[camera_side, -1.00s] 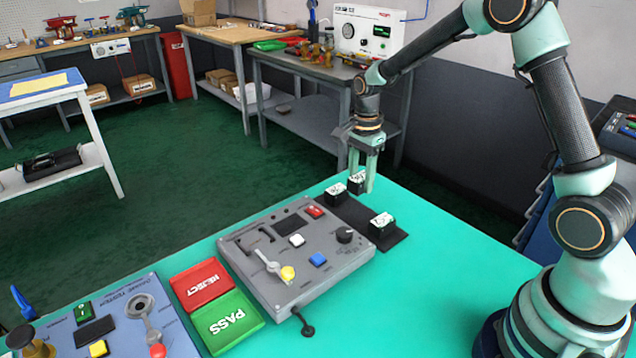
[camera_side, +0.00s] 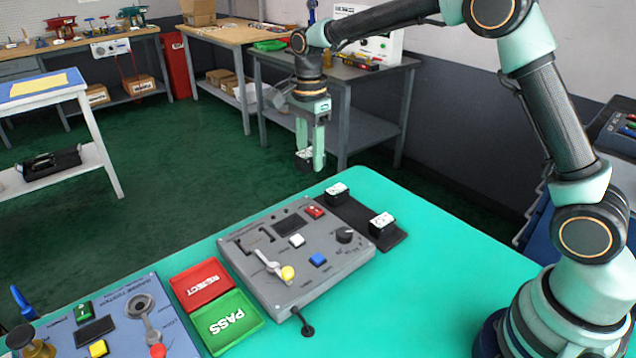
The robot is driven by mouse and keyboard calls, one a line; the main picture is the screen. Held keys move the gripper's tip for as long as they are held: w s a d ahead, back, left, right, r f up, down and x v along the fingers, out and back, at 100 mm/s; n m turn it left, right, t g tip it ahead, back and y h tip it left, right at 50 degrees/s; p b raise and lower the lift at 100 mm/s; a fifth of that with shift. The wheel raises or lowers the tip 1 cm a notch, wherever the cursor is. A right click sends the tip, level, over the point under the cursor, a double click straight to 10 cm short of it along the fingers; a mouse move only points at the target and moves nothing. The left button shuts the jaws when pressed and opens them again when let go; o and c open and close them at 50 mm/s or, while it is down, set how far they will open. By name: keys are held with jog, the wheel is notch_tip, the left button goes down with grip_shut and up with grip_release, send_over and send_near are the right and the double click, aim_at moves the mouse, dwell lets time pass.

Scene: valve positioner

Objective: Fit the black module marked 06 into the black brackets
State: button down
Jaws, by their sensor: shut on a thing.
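My gripper (camera_side: 310,160) is shut on a small black module (camera_side: 304,154) with a pale top label, held in the air beyond the far edge of the green table. The label is too small to read, so I cannot tell if it is 06. Two more black modules with white labels, one at the back (camera_side: 337,193) and one at the front (camera_side: 381,224), stand on a black mat (camera_side: 358,216). The black brackets (camera_side: 243,243) are on the grey control panel (camera_side: 262,290), at its upper left. They look empty, and the gripper is well above and behind them.

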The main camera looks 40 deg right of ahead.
send_near(255, 242)
jog(key=shift+f, duration=2.75)
jog(key=shift+f, duration=0.55)
jog(key=c, duration=0.7)
grip_release()
jog(key=shift+r, duration=5.45)
jog(key=shift+r, duration=3.5)
